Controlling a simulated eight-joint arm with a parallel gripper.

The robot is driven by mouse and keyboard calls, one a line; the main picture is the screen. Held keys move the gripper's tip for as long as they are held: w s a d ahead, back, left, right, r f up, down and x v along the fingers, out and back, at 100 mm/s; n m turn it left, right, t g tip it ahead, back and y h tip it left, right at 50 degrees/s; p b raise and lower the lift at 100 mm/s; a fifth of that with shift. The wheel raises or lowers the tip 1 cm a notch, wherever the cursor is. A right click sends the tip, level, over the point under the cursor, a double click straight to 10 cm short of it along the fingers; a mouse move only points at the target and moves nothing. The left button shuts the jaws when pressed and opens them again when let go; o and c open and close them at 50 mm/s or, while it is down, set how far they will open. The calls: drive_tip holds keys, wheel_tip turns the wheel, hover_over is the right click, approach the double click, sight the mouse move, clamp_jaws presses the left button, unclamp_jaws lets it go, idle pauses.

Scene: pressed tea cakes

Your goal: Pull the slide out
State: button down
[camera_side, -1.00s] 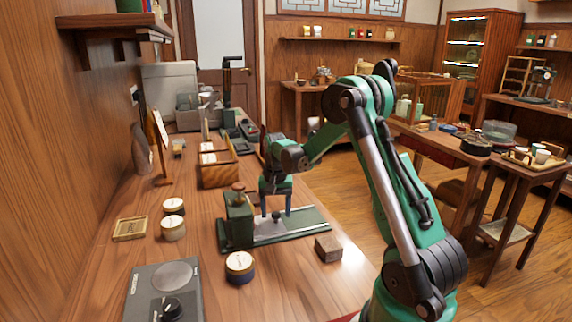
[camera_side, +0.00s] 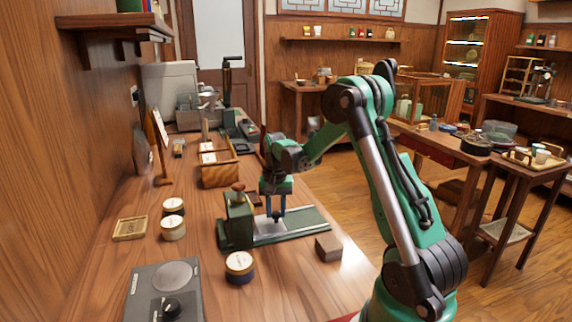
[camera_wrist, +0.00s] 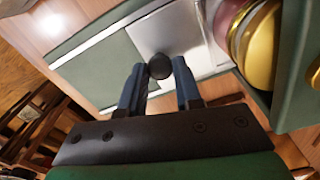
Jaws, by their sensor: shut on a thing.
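The green tea press (camera_side: 238,222) with its round wooden knob stands on the counter. The silver slide (camera_side: 268,227) lies on the press's green base (camera_side: 308,222), to the right of the upright body. In the wrist view the slide (camera_wrist: 172,28) is a flat metal plate with a round black knob (camera_wrist: 160,67). My gripper (camera_side: 276,214) points down over the slide, to the right of the press body. In the wrist view my gripper (camera_wrist: 160,72) has its two blue fingers shut on the knob. The slide's end towards the press is partly hidden.
A small wooden block (camera_side: 328,247) lies near the base's right end. A round tin (camera_side: 240,266) stands in front of the press, and two more tins (camera_side: 173,228) are to its left. A wooden box (camera_side: 218,175) sits behind. Bare counter lies at front right.

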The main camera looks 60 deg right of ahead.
idle(0.8)
drive_tip(key=s+d, duration=0.7)
drive_tip(key=shift+s+d, duration=0.25)
drive_tip(key=c, duration=0.6)
unclamp_jaws()
wheel_tip(320, 180, up, 6)
drive_tip(key=shift+f, duration=0.2)
